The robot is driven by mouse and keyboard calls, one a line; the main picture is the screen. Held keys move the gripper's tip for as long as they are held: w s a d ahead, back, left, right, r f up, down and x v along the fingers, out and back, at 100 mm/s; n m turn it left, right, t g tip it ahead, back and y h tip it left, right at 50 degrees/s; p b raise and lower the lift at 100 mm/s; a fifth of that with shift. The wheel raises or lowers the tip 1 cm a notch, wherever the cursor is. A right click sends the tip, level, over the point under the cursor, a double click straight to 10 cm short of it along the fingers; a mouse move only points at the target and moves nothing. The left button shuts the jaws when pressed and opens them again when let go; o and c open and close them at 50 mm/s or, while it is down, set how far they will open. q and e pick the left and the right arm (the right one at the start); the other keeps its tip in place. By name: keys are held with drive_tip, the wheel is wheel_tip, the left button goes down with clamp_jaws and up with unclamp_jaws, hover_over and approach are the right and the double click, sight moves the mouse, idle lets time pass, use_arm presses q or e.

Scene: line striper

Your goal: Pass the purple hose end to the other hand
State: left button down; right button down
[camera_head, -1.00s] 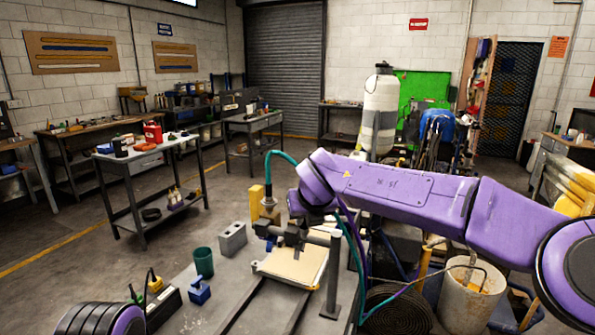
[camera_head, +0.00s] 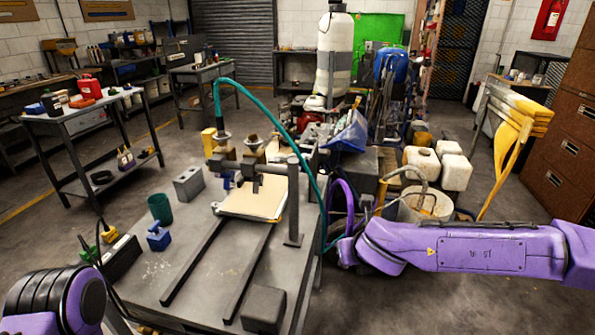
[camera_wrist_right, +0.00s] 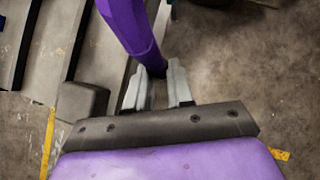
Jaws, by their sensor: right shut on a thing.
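The purple hose (camera_head: 349,204) hangs at the right edge of the grey work table, beside the teal hose (camera_head: 272,96). The purple hose also shows in the right wrist view (camera_wrist_right: 130,28), coming from the top down to my right gripper (camera_wrist_right: 158,86). My right gripper is shut on its dark end, which is partly hidden between the fingers. In the head view my right arm reaches in from the right, and its fingers are hard to make out near the table edge. My left arm shows only as a link at the lower left; its gripper is out of view.
On the work table (camera_head: 190,290) are a pale plate (camera_head: 255,204), an upright post (camera_head: 293,205), two dark rails, a grey block (camera_head: 263,308), a green cup (camera_head: 160,208) and a blue item (camera_head: 158,236). A white bucket (camera_head: 425,206) stands right of the table.

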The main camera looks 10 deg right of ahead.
use_arm(q)
drive_tip(key=c, duration=1.8)
unclamp_jaws()
drive_tip(key=o, duration=0.5)
drive_tip(key=shift+c, duration=0.2)
drive_tip(key=w+d+r+m+t+h, duration=0.1)
drive_tip(key=w+d+r+t+h, duration=0.15)
drive_tip(key=w+r, duration=0.4)
drive_tip(key=w+d+r+m+t+h, duration=0.1)
drive_tip(key=w+d+r+t, duration=0.2)
drive_tip(key=w, duration=0.6)
drive_tip(key=w+d+r+m+t+h, duration=0.1)
drive_tip(key=w+d+r+t+h, duration=0.15)
drive_tip(key=w+r, duration=0.4)
drive_tip(key=w+d+r+m+g+h, duration=0.3)
drive_tip(key=d+r+m+h, duration=1.05)
drive_tip(key=r, duration=0.25)
drive_tip(key=s+d+m+g+h, duration=0.1)
drive_tip(key=d+m+g, duration=0.2)
drive_tip(key=d, duration=0.9)
drive_tip(key=shift+s+d+r+m+g, duration=0.25)
drive_tip(key=shift+m+g, duration=0.15)
drive_tip(key=shift+m, duration=0.85)
use_arm(e)
drive_tip(key=s+a+f+n+g+y, duration=0.1)
drive_tip(key=s+a+n+y, duration=0.4)
drive_tip(key=a, duration=0.8)
drive_tip(key=s+f+n, duration=0.1)
drive_tip(key=s+n, duration=0.2)
drive_tip(key=shift+g, duration=0.4)
